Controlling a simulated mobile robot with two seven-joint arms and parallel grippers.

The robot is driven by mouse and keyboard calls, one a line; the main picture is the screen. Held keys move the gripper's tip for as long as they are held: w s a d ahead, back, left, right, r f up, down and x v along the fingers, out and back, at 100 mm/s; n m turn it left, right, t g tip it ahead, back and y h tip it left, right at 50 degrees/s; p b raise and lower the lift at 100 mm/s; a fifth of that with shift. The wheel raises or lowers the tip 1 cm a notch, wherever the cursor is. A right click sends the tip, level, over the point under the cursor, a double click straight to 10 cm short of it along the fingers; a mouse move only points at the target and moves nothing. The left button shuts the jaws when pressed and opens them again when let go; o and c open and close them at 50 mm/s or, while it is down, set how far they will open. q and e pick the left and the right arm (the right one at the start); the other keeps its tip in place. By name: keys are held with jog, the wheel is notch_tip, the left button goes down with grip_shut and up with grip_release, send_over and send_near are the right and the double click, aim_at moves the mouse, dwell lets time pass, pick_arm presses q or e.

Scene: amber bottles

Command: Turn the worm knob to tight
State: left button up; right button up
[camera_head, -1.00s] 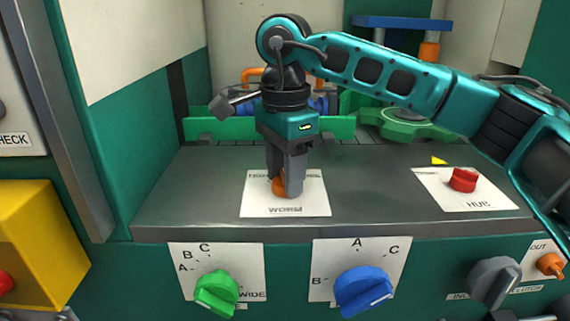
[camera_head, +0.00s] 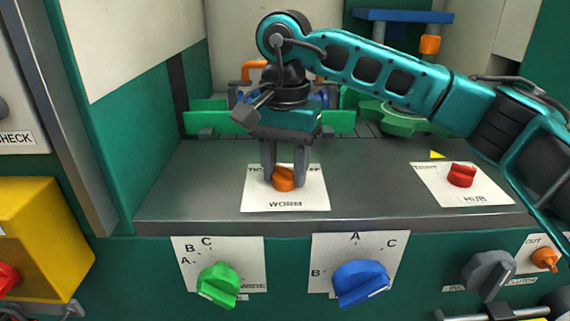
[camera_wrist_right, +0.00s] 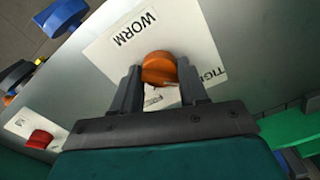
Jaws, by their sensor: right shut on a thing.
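The orange worm knob (camera_head: 284,179) stands on a white plate (camera_head: 286,204) lettered WORM, on the grey top surface. The plate's upper lettering is partly hidden by my fingers; "TIG" shows at its upper left. My right gripper (camera_head: 285,178) points down over the knob, with one finger on each side. In the right wrist view the orange knob (camera_wrist_right: 159,68) sits between the tips of my right gripper (camera_wrist_right: 160,76), which is shut on it. My left gripper is not in view.
A red knob (camera_head: 461,175) on the HUB plate is at the right of the surface. Green (camera_head: 218,285) and blue (camera_head: 361,282) knobs are on the front panel below. A yellow box (camera_head: 40,240) is at the left. A green gear (camera_head: 405,118) is behind.

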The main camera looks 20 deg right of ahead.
aim_at(285, 168)
dwell(0.4)
jog(key=o, duration=1)
jog(key=shift+o, duration=0.2)
pick_arm(q)
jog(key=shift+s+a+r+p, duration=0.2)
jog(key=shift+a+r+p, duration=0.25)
jog(key=shift+p, duration=0.6)
pick_arm(e)
notch_tip(285, 168, up, 13)
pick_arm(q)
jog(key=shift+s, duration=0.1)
pick_arm(e)
jog(key=shift+s+f, duration=0.1)
